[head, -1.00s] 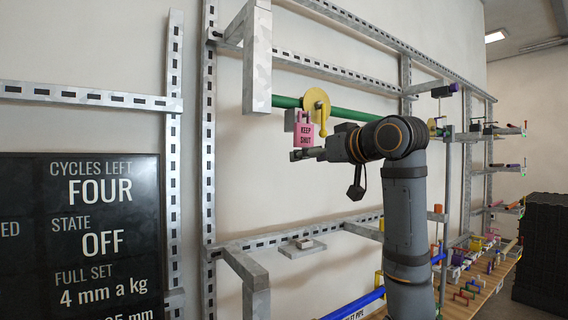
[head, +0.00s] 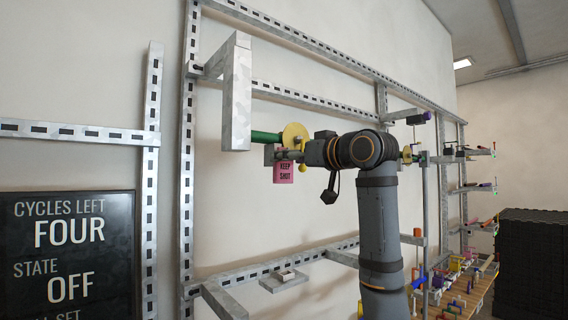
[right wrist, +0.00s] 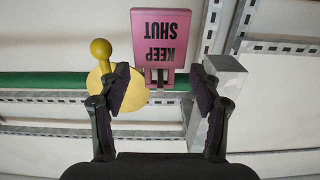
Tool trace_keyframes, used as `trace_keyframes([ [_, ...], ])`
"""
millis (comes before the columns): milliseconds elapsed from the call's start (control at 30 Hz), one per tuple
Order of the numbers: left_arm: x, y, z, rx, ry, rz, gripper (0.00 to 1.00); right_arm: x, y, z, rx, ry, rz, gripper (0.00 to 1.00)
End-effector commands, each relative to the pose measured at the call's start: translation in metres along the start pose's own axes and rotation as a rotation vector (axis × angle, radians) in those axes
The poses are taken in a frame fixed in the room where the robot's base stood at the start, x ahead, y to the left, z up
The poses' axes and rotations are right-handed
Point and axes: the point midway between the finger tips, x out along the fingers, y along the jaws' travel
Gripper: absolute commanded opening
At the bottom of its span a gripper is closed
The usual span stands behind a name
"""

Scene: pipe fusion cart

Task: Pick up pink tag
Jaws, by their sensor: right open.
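The pink tag (head: 284,172), lettered KEEP SHUT, hangs below the green pipe (head: 266,138) beside a yellow disc valve with a handle (head: 295,133) in the head view. In the right wrist view, the tag (right wrist: 161,38) appears upside down, with its narrow shackle toward the gripper at the green pipe (right wrist: 45,81). My right gripper (right wrist: 160,72) is open. Its fingers stand either side of the shackle, with gaps on both sides and no visible contact. In the head view, the gripper covers the tag's top. My left gripper is not in view.
The yellow handle knob (right wrist: 101,49) is close to the left finger in the wrist view. A grey metal bracket (right wrist: 215,85) is close behind the right finger. A small shelf (head: 284,281) juts out below. A black status board (head: 67,255) stands at left.

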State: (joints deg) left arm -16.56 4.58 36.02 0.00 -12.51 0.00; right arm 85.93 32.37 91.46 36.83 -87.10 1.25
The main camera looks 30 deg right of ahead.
Motion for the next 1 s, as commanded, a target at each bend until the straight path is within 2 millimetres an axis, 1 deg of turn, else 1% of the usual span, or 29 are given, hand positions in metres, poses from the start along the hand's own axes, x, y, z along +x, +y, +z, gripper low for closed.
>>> trace_keyframes([
  [33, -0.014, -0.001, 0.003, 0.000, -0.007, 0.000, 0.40, 0.010, 0.000, -0.007, 0.001, -0.005, -0.001, 0.64],
  [133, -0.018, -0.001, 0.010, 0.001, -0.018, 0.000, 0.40, 0.024, 0.000, -0.004, 0.002, -0.003, -0.001, 0.64],
  [233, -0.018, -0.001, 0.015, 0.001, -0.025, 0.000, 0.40, 0.028, 0.000, -0.002, 0.001, -0.001, 0.000, 0.64],
  [400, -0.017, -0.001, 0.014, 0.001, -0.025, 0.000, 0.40, 0.028, 0.000, -0.001, 0.000, 0.000, 0.000, 0.64],
  [467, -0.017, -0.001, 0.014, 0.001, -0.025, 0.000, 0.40, 0.028, 0.000, -0.001, 0.000, 0.000, 0.000, 0.57],
  [633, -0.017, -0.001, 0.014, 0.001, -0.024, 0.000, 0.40, 0.028, 0.000, -0.001, 0.000, 0.000, 0.000, 0.35],
  [1000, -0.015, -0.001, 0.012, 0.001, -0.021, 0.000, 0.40, 0.028, 0.000, -0.004, 0.001, 0.000, 0.000, 0.34],
])
